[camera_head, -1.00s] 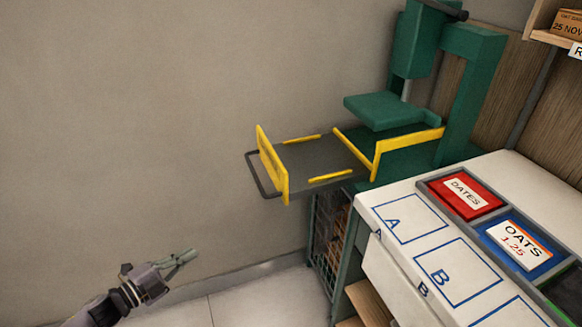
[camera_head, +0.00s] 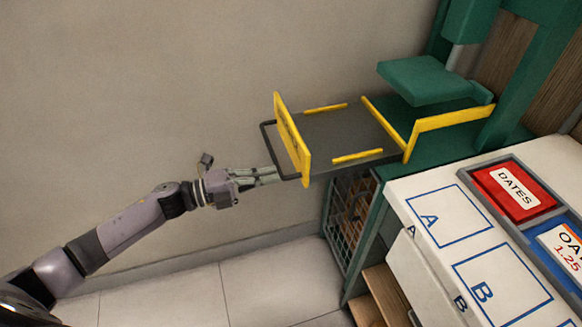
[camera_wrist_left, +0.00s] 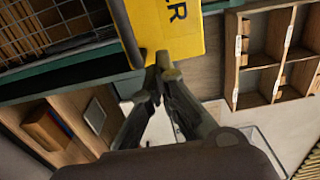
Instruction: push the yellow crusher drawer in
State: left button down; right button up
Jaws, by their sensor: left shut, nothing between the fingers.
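The yellow crusher drawer (camera_head: 292,140) is pulled out to the left from the green crusher (camera_head: 437,78). It has a grey tray floor (camera_head: 345,134), a yellow front plate and a dark bar handle (camera_head: 268,150). My left gripper (camera_head: 276,175) is shut and empty at the front plate's lower part, beside the handle. In the left wrist view the shut fingertips (camera_wrist_left: 163,65) meet the lower edge of the yellow plate (camera_wrist_left: 172,25); whether they press on it I cannot tell. My right gripper is not in view.
A white counter (camera_head: 405,185) with marked squares A and B stands right of the drawer, holding a red dates bin (camera_head: 515,190) and a blue oats bin (camera_head: 567,250). A wire cage (camera_head: 350,205) is below the crusher. The floor at left is clear.

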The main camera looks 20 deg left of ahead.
aim_at(377, 155)
pick_arm(q)
jog(key=p+x, duration=0.1)
jog(key=x, duration=0.3)
jog(key=shift+w+d+r, duration=0.15)
jog(key=shift+d, duration=0.05)
jog(key=shift+w+d, duration=0.35)
jog(key=shift+d, duration=0.15)
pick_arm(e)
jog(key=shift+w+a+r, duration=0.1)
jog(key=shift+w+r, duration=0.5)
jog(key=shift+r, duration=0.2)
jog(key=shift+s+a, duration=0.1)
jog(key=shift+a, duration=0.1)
